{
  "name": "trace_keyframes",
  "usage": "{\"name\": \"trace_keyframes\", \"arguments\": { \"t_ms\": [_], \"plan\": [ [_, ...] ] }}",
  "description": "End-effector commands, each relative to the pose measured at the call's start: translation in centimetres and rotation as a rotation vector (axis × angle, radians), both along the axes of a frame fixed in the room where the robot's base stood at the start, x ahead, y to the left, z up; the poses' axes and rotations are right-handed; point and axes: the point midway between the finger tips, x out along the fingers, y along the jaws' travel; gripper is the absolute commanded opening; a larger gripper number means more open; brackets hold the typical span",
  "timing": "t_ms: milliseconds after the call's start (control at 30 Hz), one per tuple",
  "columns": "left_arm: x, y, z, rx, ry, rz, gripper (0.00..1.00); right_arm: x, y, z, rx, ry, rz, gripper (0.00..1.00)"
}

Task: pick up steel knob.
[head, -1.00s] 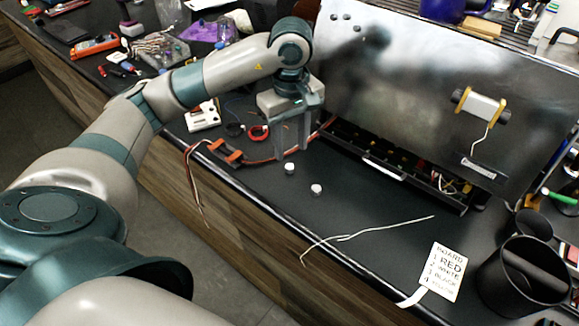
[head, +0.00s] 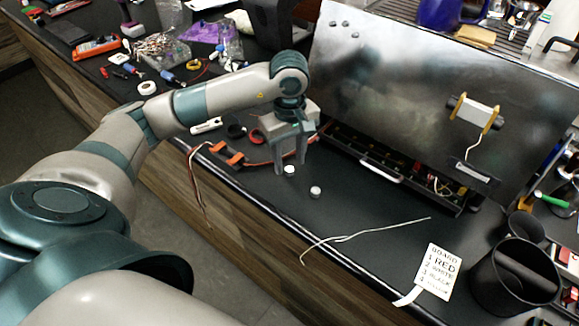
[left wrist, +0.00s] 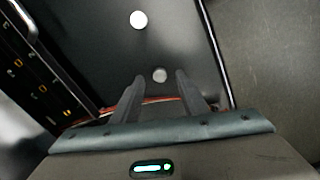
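Two small round knobs sit on the black counter. One knob (head: 290,169) is by my left gripper's fingertips, and the other knob (head: 315,192) is nearer the counter's front edge. In the left wrist view, a greyer, steel-looking knob (left wrist: 159,74) lies between the finger lines, while a bright white one (left wrist: 138,19) lies farther off. My left gripper (head: 290,168) points down over the nearer knob with fingers apart, and it also shows open in the wrist view (left wrist: 158,80). Whether the fingertips are level with the knob is hard to tell. My right gripper is not in view.
A large metal panel (head: 400,80) stands behind, over an open tray of wiring (head: 400,165). A label card (head: 440,272), a loose white wire (head: 365,235) and a black cup (head: 515,275) are to the right.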

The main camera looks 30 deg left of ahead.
Motion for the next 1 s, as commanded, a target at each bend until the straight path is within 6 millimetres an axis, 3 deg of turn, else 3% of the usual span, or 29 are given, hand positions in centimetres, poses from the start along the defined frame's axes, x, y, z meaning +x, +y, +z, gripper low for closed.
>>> {"name": "trace_keyframes", "arguments": {
  "t_ms": [233, 700, 733, 900, 1000],
  "plan": [
    [0.0, 0.0, -2.0, -0.001, 0.0, 0.0, 0.4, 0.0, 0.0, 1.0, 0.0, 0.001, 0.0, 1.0],
    [0.0, 0.0, -2.2, 0.0, -0.001, -0.001, 0.4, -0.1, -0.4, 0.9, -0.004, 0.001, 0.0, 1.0],
    [0.0, 0.0, -2.1, 0.0, -0.001, -0.001, 0.38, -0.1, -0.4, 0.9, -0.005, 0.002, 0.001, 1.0],
    [0.0, 0.0, -2.1, 0.0, -0.001, -0.001, 0.0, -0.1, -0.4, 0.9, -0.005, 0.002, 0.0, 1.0],
    [0.0, 0.0, -2.1, 0.0, -0.001, -0.001, 0.0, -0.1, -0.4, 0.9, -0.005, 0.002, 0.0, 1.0]
  ]
}}
